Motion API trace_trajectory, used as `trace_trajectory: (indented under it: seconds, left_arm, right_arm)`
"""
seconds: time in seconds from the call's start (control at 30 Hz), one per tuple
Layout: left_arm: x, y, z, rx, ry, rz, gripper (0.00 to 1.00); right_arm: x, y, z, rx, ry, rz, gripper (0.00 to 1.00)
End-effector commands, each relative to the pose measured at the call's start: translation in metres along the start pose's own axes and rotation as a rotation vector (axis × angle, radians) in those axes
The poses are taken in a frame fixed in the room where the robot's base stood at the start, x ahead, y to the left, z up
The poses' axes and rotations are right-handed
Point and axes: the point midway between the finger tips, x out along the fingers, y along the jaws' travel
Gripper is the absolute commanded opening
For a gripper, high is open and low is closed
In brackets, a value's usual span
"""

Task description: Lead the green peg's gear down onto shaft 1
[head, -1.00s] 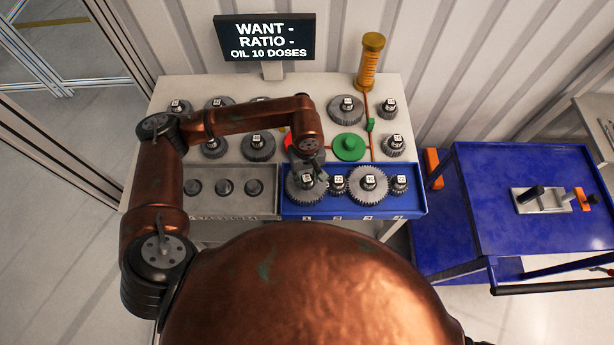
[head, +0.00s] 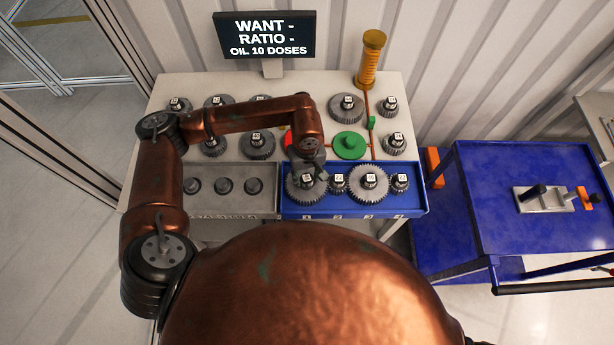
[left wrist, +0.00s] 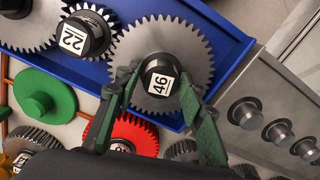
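A large grey gear marked 46 (left wrist: 160,45) with a black hub is at the left end of the blue tray (head: 424,203), above the label 1. It also shows in the head view (head: 294,194). Shaft 1 is hidden beneath it. My left gripper (left wrist: 160,72) reaches down over this gear, its green-padded fingers close against both sides of the hub. It also shows in the head view (head: 313,173). I cannot tell whether the gear is fully seated. The green peg (head: 349,145) stands bare on its round green base behind the tray. My right gripper is out of view.
The small gear marked 22 (left wrist: 88,35) sits close beside gear 46, with more gears to its right. A red gear (left wrist: 137,133) is behind the tray. The grey tray (head: 235,204) with several knobs adjoins on the left. An orange oil bottle (head: 368,62) stands at the back.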

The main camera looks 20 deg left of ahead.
Motion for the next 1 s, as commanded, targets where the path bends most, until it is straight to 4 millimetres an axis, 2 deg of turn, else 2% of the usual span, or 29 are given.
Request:
trace_trajectory:
  seconds: [0.17,0.4,0.53,0.67,1.0]
  left_arm:
    - [0.001,-0.001,0.0,0.0,-0.001,-0.002,0.49]
    - [0.003,-0.002,0.001,-0.001,-0.002,-0.006,0.49]
    - [-0.005,-0.001,0.0,0.0,0.0,-0.004,0.49]
    - [-0.025,-0.001,-0.001,-0.001,0.002,-0.002,0.49]
    - [-0.094,0.0,-0.001,-0.001,0.002,-0.001,0.49]
  right_arm:
    - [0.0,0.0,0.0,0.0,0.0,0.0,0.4]
    - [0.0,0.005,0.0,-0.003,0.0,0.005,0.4]
    - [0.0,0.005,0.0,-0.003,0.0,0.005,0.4]
    - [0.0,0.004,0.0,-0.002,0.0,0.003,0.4]
    - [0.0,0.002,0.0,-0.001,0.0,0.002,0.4]
